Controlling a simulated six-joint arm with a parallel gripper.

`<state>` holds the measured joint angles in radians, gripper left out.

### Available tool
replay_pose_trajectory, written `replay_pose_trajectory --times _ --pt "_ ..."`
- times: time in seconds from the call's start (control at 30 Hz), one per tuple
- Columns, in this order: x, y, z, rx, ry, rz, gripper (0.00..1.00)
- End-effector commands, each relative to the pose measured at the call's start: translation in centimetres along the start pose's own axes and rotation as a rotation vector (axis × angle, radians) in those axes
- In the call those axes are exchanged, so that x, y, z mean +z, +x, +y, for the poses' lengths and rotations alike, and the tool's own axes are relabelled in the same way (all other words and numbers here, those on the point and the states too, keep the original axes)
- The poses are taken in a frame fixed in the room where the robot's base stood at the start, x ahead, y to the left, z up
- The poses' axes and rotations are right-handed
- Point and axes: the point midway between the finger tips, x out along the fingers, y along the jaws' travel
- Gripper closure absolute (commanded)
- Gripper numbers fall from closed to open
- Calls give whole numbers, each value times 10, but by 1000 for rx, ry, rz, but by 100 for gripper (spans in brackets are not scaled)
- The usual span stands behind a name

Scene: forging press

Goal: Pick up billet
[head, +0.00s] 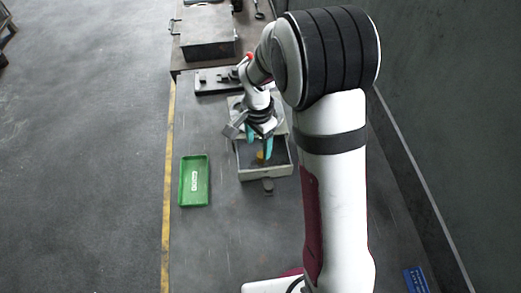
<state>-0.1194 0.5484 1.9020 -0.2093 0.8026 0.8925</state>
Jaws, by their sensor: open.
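A small yellow-orange piece, which looks like the billet (260,155), shows inside the open grey box (266,174), between the fingers of my gripper. My gripper (259,155) has teal fingers, points down over the box and is open. The fingers stand on either side of the yellow piece. Whether they touch it is too small to tell. My arm covers part of the box's far side.
A green tray (194,180) lies left of the box, by the yellow floor line (168,190). A dark flat fixture (212,81) and a large grey case (208,40) stand farther back. A blue sign (416,280) lies at the lower right. Floor left of the line is clear.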

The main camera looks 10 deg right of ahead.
Motion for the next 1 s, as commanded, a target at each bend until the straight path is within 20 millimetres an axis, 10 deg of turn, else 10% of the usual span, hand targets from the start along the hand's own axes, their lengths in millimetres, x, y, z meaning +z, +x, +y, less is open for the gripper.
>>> replay_pose_trajectory --times 0.23,0.5,0.87,1.0 --pt "-8 45 2 4 0 -2 33" --pt "-8 50 2 0 0 0 35" --pt "-8 50 2 1 0 -1 100" --pt "-8 50 2 1 0 -1 100"
